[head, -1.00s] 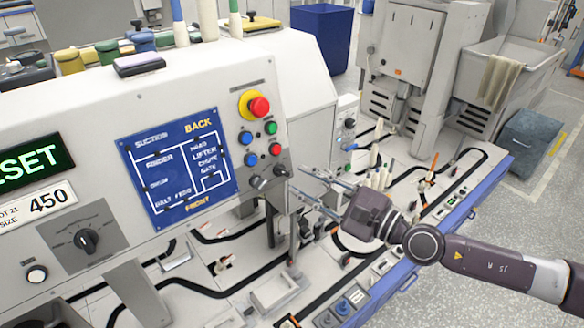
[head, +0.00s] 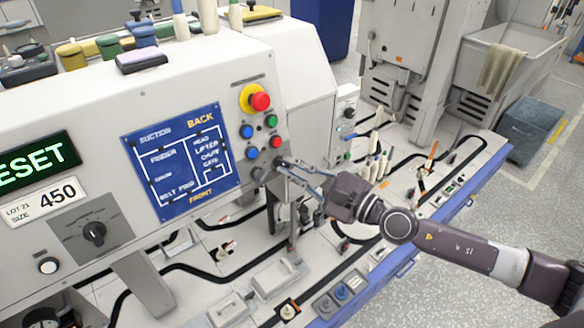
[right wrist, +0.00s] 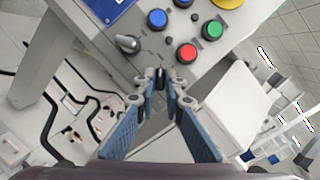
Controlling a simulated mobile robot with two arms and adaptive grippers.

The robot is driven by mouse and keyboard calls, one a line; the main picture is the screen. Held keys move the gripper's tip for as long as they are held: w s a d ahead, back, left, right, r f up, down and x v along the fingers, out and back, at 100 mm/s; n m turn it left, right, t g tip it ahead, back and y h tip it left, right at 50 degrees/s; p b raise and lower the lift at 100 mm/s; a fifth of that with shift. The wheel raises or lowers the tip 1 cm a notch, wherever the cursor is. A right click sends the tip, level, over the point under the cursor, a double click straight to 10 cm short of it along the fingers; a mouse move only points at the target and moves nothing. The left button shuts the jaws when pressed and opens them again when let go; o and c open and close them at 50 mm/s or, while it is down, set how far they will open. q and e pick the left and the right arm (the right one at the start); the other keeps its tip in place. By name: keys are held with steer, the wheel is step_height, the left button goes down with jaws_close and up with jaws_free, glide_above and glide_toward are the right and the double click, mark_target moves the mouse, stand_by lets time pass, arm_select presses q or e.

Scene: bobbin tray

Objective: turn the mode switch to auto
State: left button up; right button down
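Two small selector knobs sit low on the right end of the control panel (head: 95,95). I cannot read which is the mode switch. The left one (head: 258,174) is grey and shows free in the right wrist view (right wrist: 127,43). The right one is dark and shows between my right fingertips in the right wrist view (right wrist: 161,74). My right gripper (head: 283,165) reaches in from the right, its fingers converging on this right knob; it also shows in the right wrist view (right wrist: 161,82). The fingertips partly hide the knob. My left gripper is not in view.
Close above the knobs are blue (head: 252,153), red (head: 276,142) and green (head: 271,122) buttons and a red emergency stop (head: 260,101). A larger black dial (head: 94,232) is at the panel's left. Below lies the bench with black tracks and small fixtures.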

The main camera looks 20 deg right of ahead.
steer(key=shift+m, duration=0.4)
steer(key=m, duration=0.2)
steer(key=m+t+h, duration=0.1)
steer(key=m, duration=0.1)
steer(key=shift+s+a+t, duration=0.1)
steer(key=shift+t, duration=0.2)
steer(key=m+h+p, duration=0.1)
steer(key=m, duration=0.2)
steer(key=m+t+h, duration=0.1)
steer(key=m, duration=0.2)
steer(key=shift+a+h+p, duration=0.1)
steer(key=shift+h+p, duration=0.2)
steer(key=shift+p, duration=0.1)
steer(key=m+h+p, duration=0.1)
steer(key=m, duration=0.2)
steer(key=m+h+p, duration=0.1)
steer(key=m, duration=0.2)
steer(key=shift+a+r+t, duration=0.1)
steer(key=shift+t, duration=0.3)
steer(key=shift+a+m+h+p, duration=0.1)
steer(key=shift+m+h+p, duration=0.55)
steer(key=shift+m, duration=0.8)
steer(key=shift+m+h+p, duration=0.65)
steer(key=shift+m, duration=0.8)
steer(key=c, duration=2)
jaws_free()
steer(key=shift+s, duration=0.2)
